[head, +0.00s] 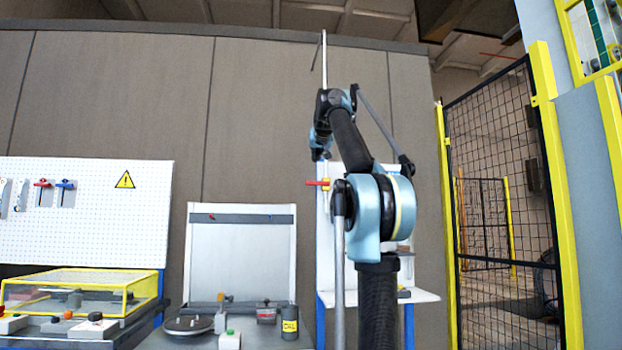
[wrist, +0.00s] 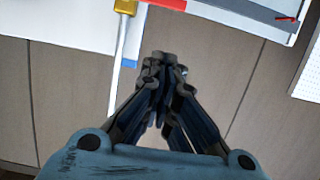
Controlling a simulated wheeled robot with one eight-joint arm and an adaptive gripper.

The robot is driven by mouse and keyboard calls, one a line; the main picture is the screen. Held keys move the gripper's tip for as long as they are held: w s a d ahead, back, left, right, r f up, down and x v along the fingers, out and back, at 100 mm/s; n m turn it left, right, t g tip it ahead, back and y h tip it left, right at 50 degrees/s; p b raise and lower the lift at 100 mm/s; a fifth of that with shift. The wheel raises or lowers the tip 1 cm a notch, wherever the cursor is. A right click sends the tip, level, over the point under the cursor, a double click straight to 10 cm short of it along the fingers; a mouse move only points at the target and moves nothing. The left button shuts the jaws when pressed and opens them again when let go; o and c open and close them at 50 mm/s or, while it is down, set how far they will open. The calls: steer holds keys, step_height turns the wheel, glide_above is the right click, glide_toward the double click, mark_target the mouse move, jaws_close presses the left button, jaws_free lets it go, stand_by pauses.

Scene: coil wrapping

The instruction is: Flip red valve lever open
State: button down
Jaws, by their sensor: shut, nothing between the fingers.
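In the head view a red valve lever (head: 316,183) points left from a small yellow valve body (head: 326,184) at the edge of a white panel (head: 322,255). In the wrist view the red lever (wrist: 172,4) is cut off by the top edge, near a yellow and silver bar (wrist: 122,55). My gripper (wrist: 163,58) is shut and empty, its fingertips together below the red part and apart from it in the picture. In the head view my gripper (head: 317,155) hangs just above the lever; the depth gap between them is unclear.
Below are a yellow-framed clear box (head: 85,285), a round turntable (head: 188,325) and a dark can (head: 290,322). A yellow-posted mesh fence (head: 495,150) stands at right.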

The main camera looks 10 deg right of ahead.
steer(key=shift+r, duration=0.35)
steer(key=shift+w, duration=0.1)
glide_above(317, 183)
steer(key=s+a, duration=0.1)
steer(key=a, duration=0.1)
step_height(317, 183, down, 2)
steer(key=f, duration=0.1)
steer(key=shift+s+a+f, duration=0.1)
steer(key=shift+f, duration=0.8)
steer(key=shift+s+a+f, duration=0.1)
steer(key=shift+f, duration=0.75)
